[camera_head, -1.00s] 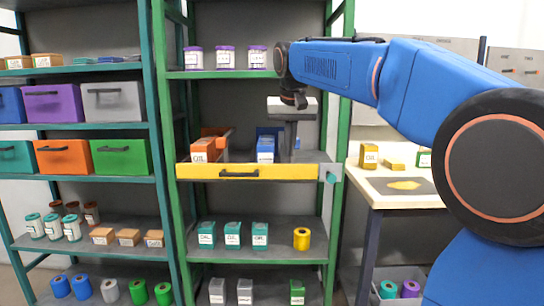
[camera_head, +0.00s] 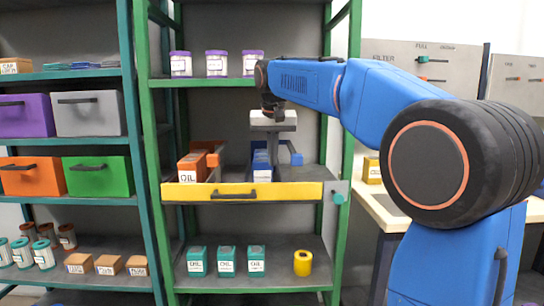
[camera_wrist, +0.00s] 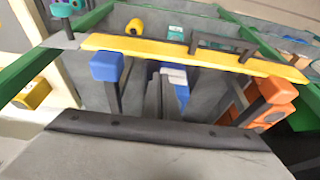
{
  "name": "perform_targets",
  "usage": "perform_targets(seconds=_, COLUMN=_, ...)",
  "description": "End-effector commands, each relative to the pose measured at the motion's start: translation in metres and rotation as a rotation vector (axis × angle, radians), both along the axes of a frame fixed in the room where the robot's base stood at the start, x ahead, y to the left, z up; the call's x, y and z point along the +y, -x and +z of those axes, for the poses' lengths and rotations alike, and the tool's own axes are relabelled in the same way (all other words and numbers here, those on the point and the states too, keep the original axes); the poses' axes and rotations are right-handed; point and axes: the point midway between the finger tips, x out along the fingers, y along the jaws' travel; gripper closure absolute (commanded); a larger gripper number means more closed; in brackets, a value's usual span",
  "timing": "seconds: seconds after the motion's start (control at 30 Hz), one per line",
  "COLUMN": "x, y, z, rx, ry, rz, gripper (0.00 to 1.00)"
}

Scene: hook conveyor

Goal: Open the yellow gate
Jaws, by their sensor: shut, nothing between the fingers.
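The yellow gate (camera_head: 290,193) is a flat bar lying level across the front of the middle shelf, with a black handle (camera_head: 233,194). It spans from the left green post to a grey plate with a teal knob (camera_head: 339,198) at its right end. The gate (camera_wrist: 140,48) and handle (camera_wrist: 225,45) also cross the top of the wrist view. My gripper (camera_head: 276,168) points down over the shelf, behind the gate and just right of the blue box. Its dark fingers (camera_wrist: 158,103) look shut and empty. The gate partly hides what is behind it.
An orange oil box (camera_head: 192,168) and a blue box (camera_head: 262,163) stand in slots behind the gate. Green posts (camera_head: 345,120) flank the shelf. Purple-lidded jars (camera_head: 216,64) stand above, teal boxes (camera_head: 227,261) and a yellow roll (camera_head: 303,263) below. A workbench (camera_head: 385,210) is at right.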

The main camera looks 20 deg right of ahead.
Motion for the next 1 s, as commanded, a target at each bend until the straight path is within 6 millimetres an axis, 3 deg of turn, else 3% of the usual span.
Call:
perform_targets(seconds=0.2, x=-0.004, y=-0.012, z=-0.036, rx=0.002, ry=0.0, rz=0.0, gripper=1.0)
perform_targets(seconds=0.4, x=-0.006, y=-0.019, z=-0.059, rx=0.002, ry=0.0, rz=0.0, gripper=1.0)
perform_targets(seconds=1.0, x=-0.006, y=-0.022, z=-0.068, rx=-0.004, ry=0.001, rz=0.0, gripper=1.0)
